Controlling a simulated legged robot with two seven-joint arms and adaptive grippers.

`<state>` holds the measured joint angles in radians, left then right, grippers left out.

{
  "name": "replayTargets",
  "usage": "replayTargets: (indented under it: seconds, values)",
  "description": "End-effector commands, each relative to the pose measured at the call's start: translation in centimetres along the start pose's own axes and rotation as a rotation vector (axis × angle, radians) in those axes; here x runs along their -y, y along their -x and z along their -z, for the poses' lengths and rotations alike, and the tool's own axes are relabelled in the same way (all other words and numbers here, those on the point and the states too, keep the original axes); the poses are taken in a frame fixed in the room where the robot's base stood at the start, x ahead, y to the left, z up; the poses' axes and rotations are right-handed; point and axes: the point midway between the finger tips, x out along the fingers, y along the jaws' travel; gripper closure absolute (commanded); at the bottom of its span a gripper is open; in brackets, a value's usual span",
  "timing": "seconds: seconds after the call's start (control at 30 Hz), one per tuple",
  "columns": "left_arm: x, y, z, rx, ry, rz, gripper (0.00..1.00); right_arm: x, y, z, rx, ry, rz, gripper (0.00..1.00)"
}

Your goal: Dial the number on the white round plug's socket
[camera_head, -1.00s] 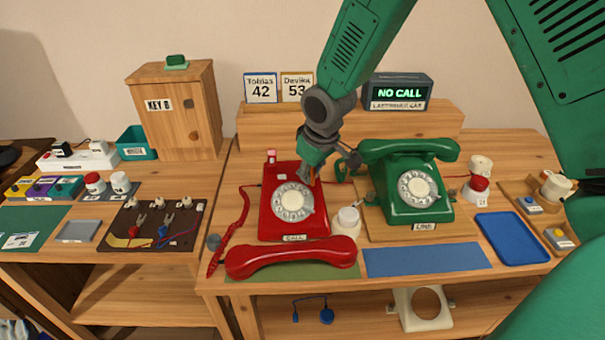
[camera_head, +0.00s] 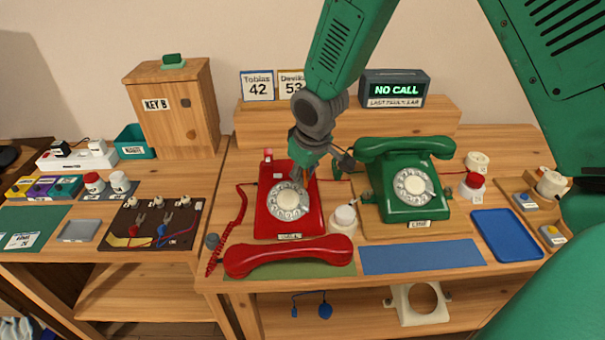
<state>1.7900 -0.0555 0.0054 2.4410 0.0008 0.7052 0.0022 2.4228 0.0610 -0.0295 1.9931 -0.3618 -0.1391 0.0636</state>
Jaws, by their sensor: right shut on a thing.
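The red dial phone (camera_head: 306,222) stands mid-table with its white dial (camera_head: 289,201) facing me. Its red handset (camera_head: 289,256) lies off the phone on a green mat in front. My right gripper (camera_head: 301,178) reaches down to the upper edge of that dial and is shut there, its fingertips small and partly blurred into the phone. A power strip (camera_head: 76,158) at the far left carries black and white plugs. Which is the round white plug, and any socket number, is too small to read. My left gripper is not in view.
A green phone (camera_head: 407,190), handset on its cradle, stands right of the red one. A white round object (camera_head: 343,219) sits between them. The display (camera_head: 395,90) reads NO CALL. A blue tray (camera_head: 506,235) lies at right, a wooden cabinet (camera_head: 176,113) at left.

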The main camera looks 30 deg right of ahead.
Motion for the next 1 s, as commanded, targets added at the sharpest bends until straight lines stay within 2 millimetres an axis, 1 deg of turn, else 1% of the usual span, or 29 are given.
replayTargets:
  seconds: [0.17, 0.5, 0.87, 1.0]
  values:
    - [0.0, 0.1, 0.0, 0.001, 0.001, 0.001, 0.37, 0.5, 0.2, 0.3, 0.000, 0.005, -0.005, 1.00]
    - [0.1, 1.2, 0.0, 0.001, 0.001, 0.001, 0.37, 1.3, 0.6, 1.6, -0.001, 0.002, 0.003, 1.00]
    - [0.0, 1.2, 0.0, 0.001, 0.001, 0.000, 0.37, 1.7, 0.6, 1.7, 0.000, 0.003, 0.000, 1.00]
    - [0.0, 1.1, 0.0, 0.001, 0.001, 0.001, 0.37, 1.7, 0.3, 1.8, 0.000, 0.004, -0.002, 1.00]
